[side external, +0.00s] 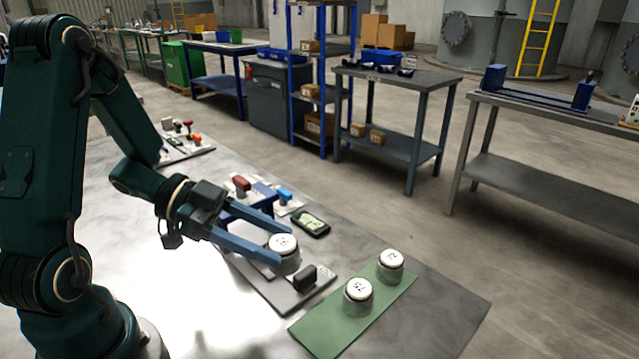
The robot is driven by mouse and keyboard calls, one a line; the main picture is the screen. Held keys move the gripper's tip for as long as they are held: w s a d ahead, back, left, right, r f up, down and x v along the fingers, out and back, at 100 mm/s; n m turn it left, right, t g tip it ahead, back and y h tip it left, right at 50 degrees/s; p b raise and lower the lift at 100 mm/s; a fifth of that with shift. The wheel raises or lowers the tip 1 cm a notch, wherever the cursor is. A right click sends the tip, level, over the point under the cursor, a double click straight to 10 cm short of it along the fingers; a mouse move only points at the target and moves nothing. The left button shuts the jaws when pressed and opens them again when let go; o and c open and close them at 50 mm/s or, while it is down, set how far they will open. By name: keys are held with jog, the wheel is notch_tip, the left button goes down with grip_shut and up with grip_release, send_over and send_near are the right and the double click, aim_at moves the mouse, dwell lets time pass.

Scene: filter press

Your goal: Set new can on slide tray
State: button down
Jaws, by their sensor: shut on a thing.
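My gripper (281,249) is shut on a grey can with a white lid (284,243), its blue fingers on either side. The can is upright, with dark marks on its lid. It is over or at a flat grey plate (285,301), which appears to be the slide tray, with a dark block (305,278) at its near right. I cannot tell whether the can's base touches the plate. The fingers hide part of the plate and can. Two similar cans, one nearer (358,296) and one farther (390,265), stand upright on a green mat (323,336) to the right.
A black device with a pale screen (311,223) lies behind the held can. A red item (241,183) and a blue item (284,193) sit on a small board farther back. The bench (440,300) is bare to the right of the mat.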

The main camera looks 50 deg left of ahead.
jog(key=w+a+r+n+t+y, duration=0.2)
jog(key=r+n+t+y, duration=0.15)
jog(key=r, duration=0.45)
jog(key=w+a+r+n+t+y, duration=0.2)
jog(key=w+r+n+y, duration=0.15)
jog(key=r, duration=0.35)
jog(key=s+d+f+h, duration=0.1)
jog(key=d+f, duration=0.2)
jog(key=d, duration=0.9)
jog(key=w+a+f+n+g+y, duration=0.25)
jog(key=a+n+g+y, duration=0.35)
jog(key=a+n+y, duration=0.8)
jog(key=shift+s+d+f+n+g+y, duration=0.3)
jog(key=shift+f+n+g+y, duration=0.55)
jog(key=shift+f, duration=1.85)
jog(key=shift+s+d+f+n+g+y, duration=0.15)
jog(key=shift+s+f+n+g+y, duration=0.65)
jog(key=shift+f, duration=1.85)
jog(key=shift+d+f+n+g+y, duration=0.2)
jog(key=shift+f+n+g+y, duration=0.7)
jog(key=shift+f, duration=1.8)
